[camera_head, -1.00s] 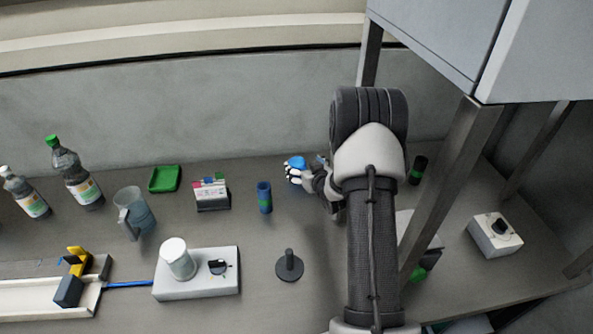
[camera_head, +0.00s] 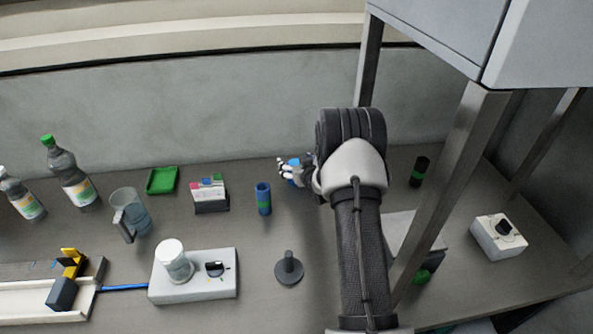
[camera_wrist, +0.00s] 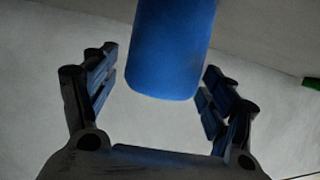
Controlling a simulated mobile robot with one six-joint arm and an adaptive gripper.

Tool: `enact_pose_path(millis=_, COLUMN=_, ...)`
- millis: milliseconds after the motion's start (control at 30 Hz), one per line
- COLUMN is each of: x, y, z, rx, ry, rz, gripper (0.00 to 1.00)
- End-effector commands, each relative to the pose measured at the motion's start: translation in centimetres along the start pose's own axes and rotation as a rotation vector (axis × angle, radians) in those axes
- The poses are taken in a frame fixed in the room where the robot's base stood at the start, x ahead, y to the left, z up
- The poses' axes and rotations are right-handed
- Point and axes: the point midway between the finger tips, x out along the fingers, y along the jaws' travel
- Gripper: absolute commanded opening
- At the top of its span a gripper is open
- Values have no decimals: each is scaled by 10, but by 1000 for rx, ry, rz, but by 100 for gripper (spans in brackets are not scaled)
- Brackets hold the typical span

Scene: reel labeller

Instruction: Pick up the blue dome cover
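The blue dome cover (camera_head: 295,163) is on the back part of the bench, mostly hidden behind my gripper (camera_head: 287,171) in the head view. In the wrist view a smooth blue body with a rounded lower edge, which I take to be the cover (camera_wrist: 172,50), stands between the two fingers of my gripper (camera_wrist: 160,68).
A card holder (camera_head: 210,198), green tray (camera_head: 162,181) and jug (camera_head: 130,212) are further left. A dark post on a round base (camera_head: 289,269) is in front. A metal frame leg (camera_head: 447,190) rises at right.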

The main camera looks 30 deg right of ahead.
Motion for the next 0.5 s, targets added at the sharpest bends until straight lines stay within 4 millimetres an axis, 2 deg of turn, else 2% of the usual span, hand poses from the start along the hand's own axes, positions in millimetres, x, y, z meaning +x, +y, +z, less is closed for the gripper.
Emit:
enact_pose_path(millis=67, x=0, y=0, z=0, rx=0, ry=0, rz=0, gripper=68)
enact_pose_path(millis=500, x=0, y=0, z=0, rx=0, ry=0, rz=0, gripper=39)
